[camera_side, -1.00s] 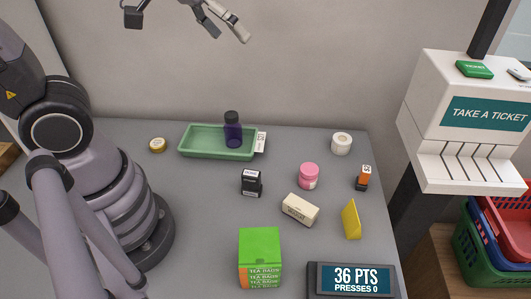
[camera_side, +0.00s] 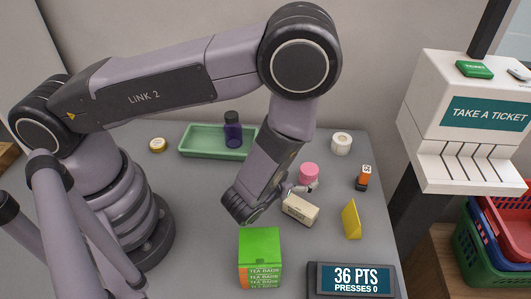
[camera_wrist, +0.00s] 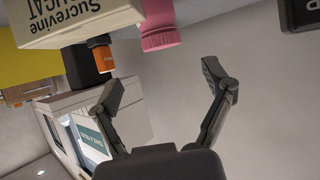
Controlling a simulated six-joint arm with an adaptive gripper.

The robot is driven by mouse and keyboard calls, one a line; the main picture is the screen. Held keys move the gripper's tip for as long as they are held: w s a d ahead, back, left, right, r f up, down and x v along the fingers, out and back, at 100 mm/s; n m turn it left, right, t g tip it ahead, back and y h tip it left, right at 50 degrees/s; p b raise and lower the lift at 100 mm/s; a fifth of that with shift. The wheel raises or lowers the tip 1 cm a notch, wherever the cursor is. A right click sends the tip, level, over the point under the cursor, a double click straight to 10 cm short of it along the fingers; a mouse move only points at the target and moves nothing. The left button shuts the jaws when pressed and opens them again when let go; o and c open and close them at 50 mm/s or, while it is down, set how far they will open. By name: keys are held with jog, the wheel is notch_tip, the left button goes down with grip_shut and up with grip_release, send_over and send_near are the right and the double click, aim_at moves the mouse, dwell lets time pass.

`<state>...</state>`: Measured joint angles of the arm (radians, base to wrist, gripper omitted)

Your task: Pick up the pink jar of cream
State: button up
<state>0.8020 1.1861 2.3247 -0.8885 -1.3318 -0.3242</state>
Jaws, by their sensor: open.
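The pink jar (camera_side: 309,171) stands on the grey counter, its lower part hidden by my gripper in the side view. In the wrist view the pink jar (camera_wrist: 160,38) shows at the top, beyond and between my fingertips. My gripper (camera_side: 306,187) is low over the counter, close in front of the jar. In the wrist view my gripper (camera_wrist: 169,80) has its two fingers spread wide, with nothing between them. I cannot tell whether a finger touches the jar.
The nougat box (camera_side: 299,209) lies just in front of my gripper. An orange-topped stamp (camera_side: 363,178), yellow wedge (camera_side: 351,219) and white roll (camera_side: 341,143) stand nearby. A green tray (camera_side: 195,150) with a purple bottle (camera_side: 232,130) is behind; a tea box (camera_side: 260,257) is in front.

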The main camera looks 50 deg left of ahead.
aim_at(308, 170)
jog(key=x, duration=0.7)
jog(key=shift+a+f, duration=0.15)
jog(key=shift+f, duration=0.25)
jog(key=c, duration=1.3)
jog(key=shift+o, duration=0.2)
jog(key=shift+r, duration=0.15)
